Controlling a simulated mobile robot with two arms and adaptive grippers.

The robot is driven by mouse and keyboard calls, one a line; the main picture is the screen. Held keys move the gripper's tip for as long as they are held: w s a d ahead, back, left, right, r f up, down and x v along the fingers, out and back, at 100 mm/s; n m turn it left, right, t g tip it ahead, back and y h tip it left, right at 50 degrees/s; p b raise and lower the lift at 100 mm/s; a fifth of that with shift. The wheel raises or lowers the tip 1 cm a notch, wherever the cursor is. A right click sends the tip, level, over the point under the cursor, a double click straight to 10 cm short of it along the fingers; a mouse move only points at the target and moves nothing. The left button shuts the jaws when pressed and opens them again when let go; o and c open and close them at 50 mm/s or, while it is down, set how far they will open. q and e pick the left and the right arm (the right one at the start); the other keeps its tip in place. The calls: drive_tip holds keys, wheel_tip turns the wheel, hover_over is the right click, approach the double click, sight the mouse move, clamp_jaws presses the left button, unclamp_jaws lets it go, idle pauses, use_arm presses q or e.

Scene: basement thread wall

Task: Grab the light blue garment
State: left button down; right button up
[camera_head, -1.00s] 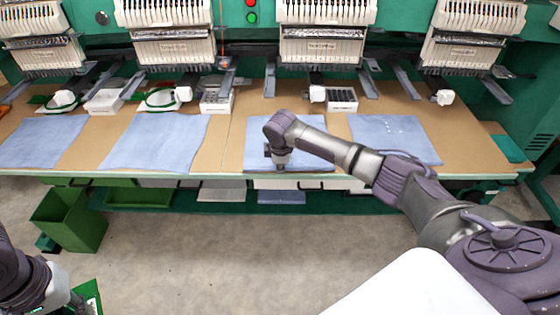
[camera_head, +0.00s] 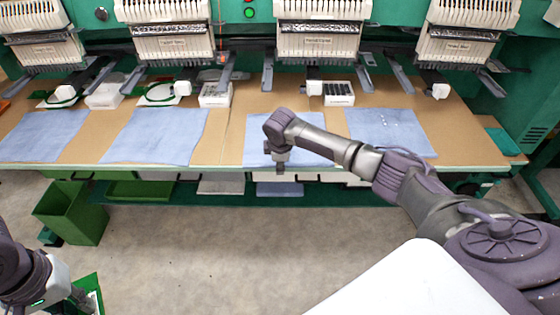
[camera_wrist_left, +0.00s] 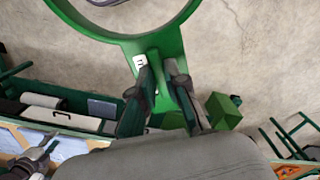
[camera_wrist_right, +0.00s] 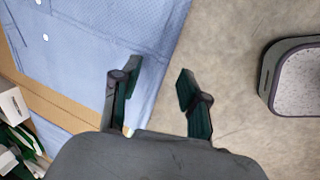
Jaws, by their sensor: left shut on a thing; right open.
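Several light blue garments lie flat on the long table: one at far left (camera_head: 42,135), one left of centre (camera_head: 155,136), one under my right gripper (camera_head: 310,146), and one at right (camera_head: 390,132). My right gripper (camera_head: 279,160) points down at the table's front edge. In the right wrist view it is open and empty (camera_wrist_right: 157,84), with a garment (camera_wrist_right: 95,35) with white buttons below and left of it and floor to the right. I cannot tell its height above the cloth. My left gripper (camera_wrist_left: 165,85) is shut on a green hoop (camera_wrist_left: 180,45), away from the garments.
Embroidery machine heads (camera_head: 318,40) overhang the table's back (camera_head: 225,130). White trays (camera_head: 215,95) and hoops (camera_head: 160,93) sit behind the garments. A green bin (camera_head: 75,212) stands on the floor at left. The floor in front is clear.

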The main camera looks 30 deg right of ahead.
drive_tip(key=v, duration=1.2)
